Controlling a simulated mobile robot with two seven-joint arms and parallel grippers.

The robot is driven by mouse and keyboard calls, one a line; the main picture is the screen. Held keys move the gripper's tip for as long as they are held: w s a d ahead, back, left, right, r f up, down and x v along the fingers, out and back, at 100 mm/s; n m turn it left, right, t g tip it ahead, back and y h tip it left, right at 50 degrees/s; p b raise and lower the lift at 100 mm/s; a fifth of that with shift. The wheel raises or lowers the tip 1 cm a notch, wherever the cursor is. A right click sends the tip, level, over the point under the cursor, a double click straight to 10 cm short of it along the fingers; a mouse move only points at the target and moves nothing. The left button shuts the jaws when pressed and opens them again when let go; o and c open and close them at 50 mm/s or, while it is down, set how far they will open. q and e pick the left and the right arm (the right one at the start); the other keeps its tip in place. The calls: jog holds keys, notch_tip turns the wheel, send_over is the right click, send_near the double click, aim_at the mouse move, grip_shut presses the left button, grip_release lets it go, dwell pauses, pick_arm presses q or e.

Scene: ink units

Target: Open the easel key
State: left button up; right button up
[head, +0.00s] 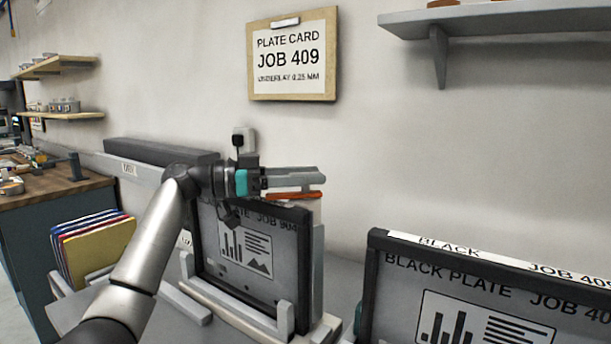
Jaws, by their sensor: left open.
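My left gripper (318,184) reaches in from the left over the top of a dark-framed plate (236,262). Its fingers are open and point to the right. An orange-red bar (293,195), which looks like the easel key, lies level just below the grey fingers at the frame's top edge. I cannot tell whether the fingers touch it. The plate stands upright in a light grey easel (286,318). Its lettering ends in JOB 904 and is partly hidden by my arm. My right gripper is out of view.
A second framed plate (480,300), marked BLACK PLATE, stands at the lower right. A plate card (292,55) reading JOB 409 hangs on the wall. A shelf (500,20) juts out at the upper right. Coloured folders (95,245) stand at the left, near a wooden-topped bench (50,188).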

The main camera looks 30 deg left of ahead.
pick_arm(q)
jog(key=v, duration=1.5)
jog(key=shift+a+b, duration=0.15)
jog(key=shift+b, duration=0.3)
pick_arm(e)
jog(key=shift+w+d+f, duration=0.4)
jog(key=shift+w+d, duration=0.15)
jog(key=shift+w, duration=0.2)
pick_arm(q)
jog(key=shift+c, duration=0.4)
